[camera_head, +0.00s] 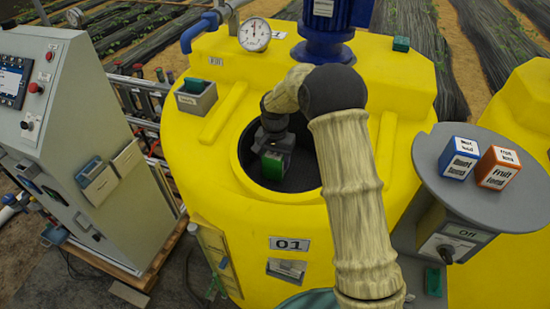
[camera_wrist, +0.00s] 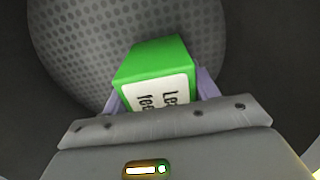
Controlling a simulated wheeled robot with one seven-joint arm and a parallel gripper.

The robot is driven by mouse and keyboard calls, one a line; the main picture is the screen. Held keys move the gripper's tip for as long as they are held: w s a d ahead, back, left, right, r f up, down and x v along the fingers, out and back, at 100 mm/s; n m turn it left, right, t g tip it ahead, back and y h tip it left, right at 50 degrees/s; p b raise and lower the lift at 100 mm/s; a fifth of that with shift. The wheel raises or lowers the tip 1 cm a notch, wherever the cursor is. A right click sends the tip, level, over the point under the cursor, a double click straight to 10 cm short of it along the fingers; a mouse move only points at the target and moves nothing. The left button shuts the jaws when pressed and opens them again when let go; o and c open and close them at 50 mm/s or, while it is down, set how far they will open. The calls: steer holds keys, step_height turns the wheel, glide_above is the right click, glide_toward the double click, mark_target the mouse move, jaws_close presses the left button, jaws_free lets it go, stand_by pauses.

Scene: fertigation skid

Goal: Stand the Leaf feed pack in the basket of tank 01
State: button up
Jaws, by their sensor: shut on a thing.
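The Leaf feed pack (camera_head: 273,165) is a green box with a white label, and the label partly reads "Le… fee…" in the wrist view (camera_wrist: 152,62). My gripper (camera_head: 272,150) is shut on it and holds it in the round opening on top of the yellow tank 01 (camera_head: 215,140). The dark basket (camera_head: 300,178) lies inside this opening, and its perforated grey wall shows beyond the pack in the wrist view (camera_wrist: 75,45). Whether the pack touches the basket floor, I cannot tell. My gripper hides the near end of the pack.
A blue-topped Root feed pack (camera_head: 460,158) and an orange Fruit feed pack (camera_head: 497,168) stand on a grey round shelf (camera_head: 520,210) at right. A blue motor (camera_head: 325,35) and a gauge (camera_head: 254,34) rise behind the opening. A grey control cabinet (camera_head: 65,110) stands at left.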

steer(key=shift+f, duration=0.1)
steer(key=o, duration=1.3)
steer(key=shift+o, duration=0.2)
step_height(320, 180, up, 12)
steer(key=b, duration=0.3)
